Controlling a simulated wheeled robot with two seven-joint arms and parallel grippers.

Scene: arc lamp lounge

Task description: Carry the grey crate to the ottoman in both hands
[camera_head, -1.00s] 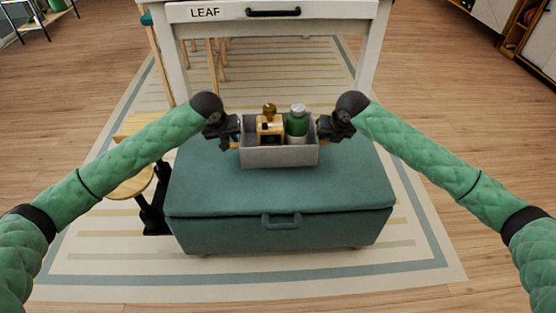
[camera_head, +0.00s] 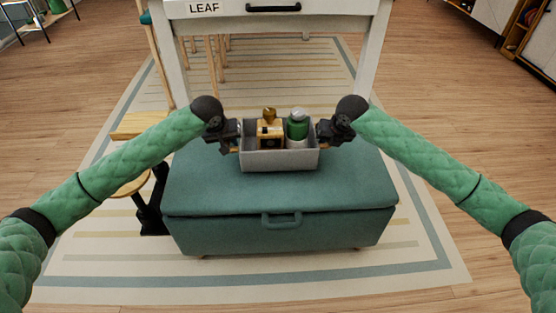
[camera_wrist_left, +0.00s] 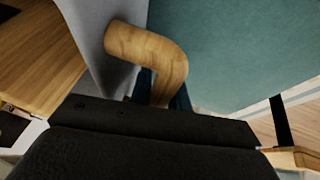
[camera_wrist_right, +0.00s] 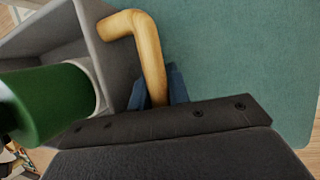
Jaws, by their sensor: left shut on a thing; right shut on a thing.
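The grey crate (camera_head: 279,159) is level between my two grippers, over the back part of the teal ottoman (camera_head: 280,195). In the head view I cannot tell whether its base touches the lid. It holds a wooden box-like thing with a brass top (camera_head: 269,130) and a green bottle with a grey cap (camera_head: 297,128). My left gripper (camera_head: 236,143) is shut on the crate's left wooden handle (camera_wrist_left: 150,55). My right gripper (camera_head: 322,140) is shut on its right wooden handle (camera_wrist_right: 145,50). The fingertips are mostly hidden in the wrist views.
A white table marked LEAF (camera_head: 270,9) stands behind the ottoman. A round wooden seat (camera_head: 130,186) on a black base is close to the ottoman's left side. The lid in front of the crate is clear. A striped rug (camera_head: 110,270) lies below.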

